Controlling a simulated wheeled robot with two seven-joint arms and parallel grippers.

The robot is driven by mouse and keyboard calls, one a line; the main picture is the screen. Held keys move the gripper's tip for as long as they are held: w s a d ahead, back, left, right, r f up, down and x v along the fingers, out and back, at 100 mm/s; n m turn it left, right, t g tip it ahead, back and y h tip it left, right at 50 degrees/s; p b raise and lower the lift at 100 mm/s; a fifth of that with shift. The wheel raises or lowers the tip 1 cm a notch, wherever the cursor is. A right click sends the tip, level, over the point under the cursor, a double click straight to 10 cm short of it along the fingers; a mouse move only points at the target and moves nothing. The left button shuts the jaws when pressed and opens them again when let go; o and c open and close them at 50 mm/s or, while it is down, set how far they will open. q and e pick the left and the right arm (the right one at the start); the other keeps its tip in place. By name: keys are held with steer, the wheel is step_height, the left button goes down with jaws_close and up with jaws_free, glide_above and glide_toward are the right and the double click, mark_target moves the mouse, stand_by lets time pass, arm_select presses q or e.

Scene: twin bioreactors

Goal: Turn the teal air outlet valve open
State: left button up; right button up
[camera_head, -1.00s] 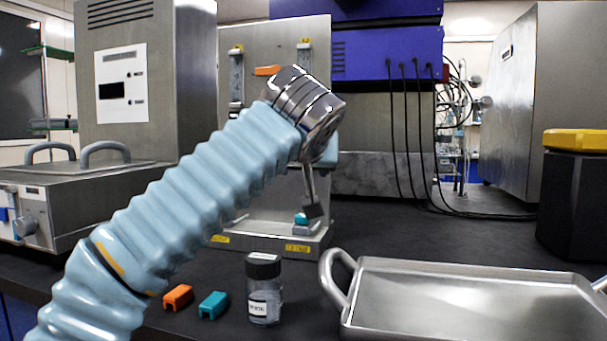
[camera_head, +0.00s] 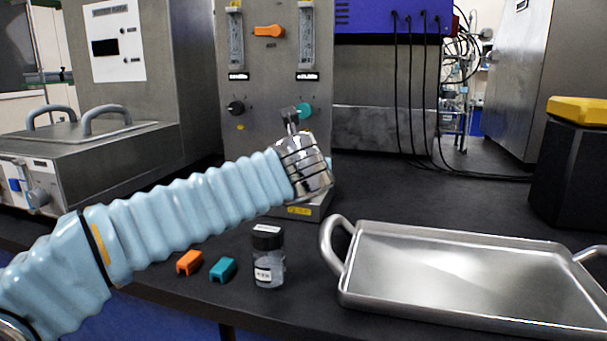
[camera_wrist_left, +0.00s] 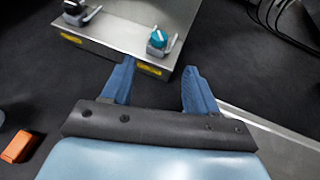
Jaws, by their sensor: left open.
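A teal valve knob (camera_wrist_left: 158,39) sits on a small pale fitting on the steel base of the panel in the left wrist view, behind a yellow label. The head view also shows a teal knob (camera_head: 305,111) on the upright panel under the right flow meter. I cannot tell from the labels which is the air outlet. My left gripper (camera_wrist_left: 159,70) is open and empty, its blue fingers pointing towards the base knob with a gap between. In the head view its fingers are hidden behind my wrist. My right gripper is not in view.
A black knob (camera_wrist_left: 75,12) sits left on the same base. An orange clip (camera_head: 189,262), a teal clip (camera_head: 222,269) and a dark-capped bottle (camera_head: 268,257) stand at the front. A steel tray (camera_head: 450,235) fills the right front.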

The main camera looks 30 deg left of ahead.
arm_select(q)
steer(key=x, duration=1.3)
steer(key=shift+w+a+f+p, duration=0.1)
steer(key=shift+w+f+p, duration=0.05)
steer(key=shift+w+p, duration=0.15)
steer(key=c, duration=1)
steer(key=shift+c, duration=0.2)
